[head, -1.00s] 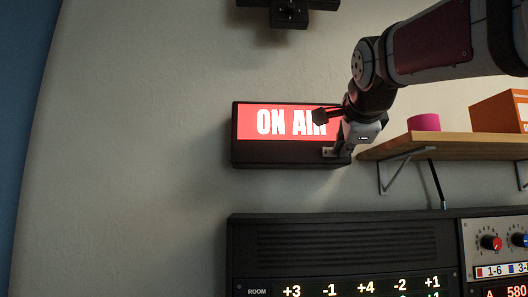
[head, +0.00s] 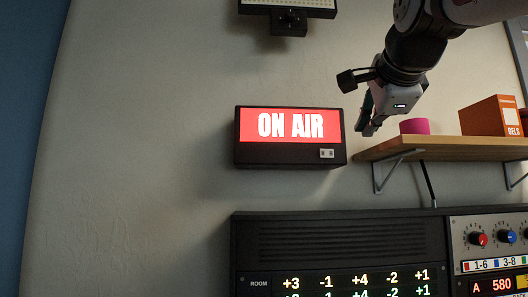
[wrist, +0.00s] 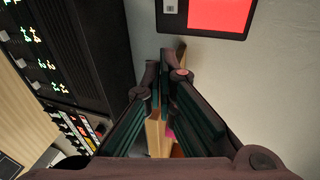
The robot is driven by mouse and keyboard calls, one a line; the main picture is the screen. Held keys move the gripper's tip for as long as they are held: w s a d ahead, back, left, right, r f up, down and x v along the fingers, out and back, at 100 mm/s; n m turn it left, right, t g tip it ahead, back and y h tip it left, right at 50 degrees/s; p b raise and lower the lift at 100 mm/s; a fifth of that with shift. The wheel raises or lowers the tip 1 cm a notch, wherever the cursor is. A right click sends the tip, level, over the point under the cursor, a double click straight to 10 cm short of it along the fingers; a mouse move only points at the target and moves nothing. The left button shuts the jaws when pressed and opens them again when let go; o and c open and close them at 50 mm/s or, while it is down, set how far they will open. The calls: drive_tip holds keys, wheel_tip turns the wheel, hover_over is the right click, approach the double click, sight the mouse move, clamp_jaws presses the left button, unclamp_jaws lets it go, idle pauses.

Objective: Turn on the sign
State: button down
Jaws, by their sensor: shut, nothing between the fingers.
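The sign (head: 290,126) is a black box on the wall with a bright red face that reads "ON AIR" in white; the face is lit. A small light switch plate (head: 327,154) sits at its lower right front. The sign also shows at the top of the wrist view (wrist: 222,14), with the pale switch plate near its edge. My gripper (head: 368,128) is to the right of the sign, apart from it, above the shelf's left end. In the wrist view its fingers (wrist: 165,72) are together with nothing between them.
A black rack unit (head: 340,240) with lit numbers stands below. A dark fixture (head: 289,20) is above the sign. The wall left of the sign is bare.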

drive_tip(key=shift+s+d+r, duration=0.1)
drive_tip(key=shift+s+r, duration=0.05)
drive_tip(key=shift+s, duration=0.3)
drive_tip(key=shift+s+d+r, duration=0.1)
drive_tip(key=shift+s, duration=0.35)
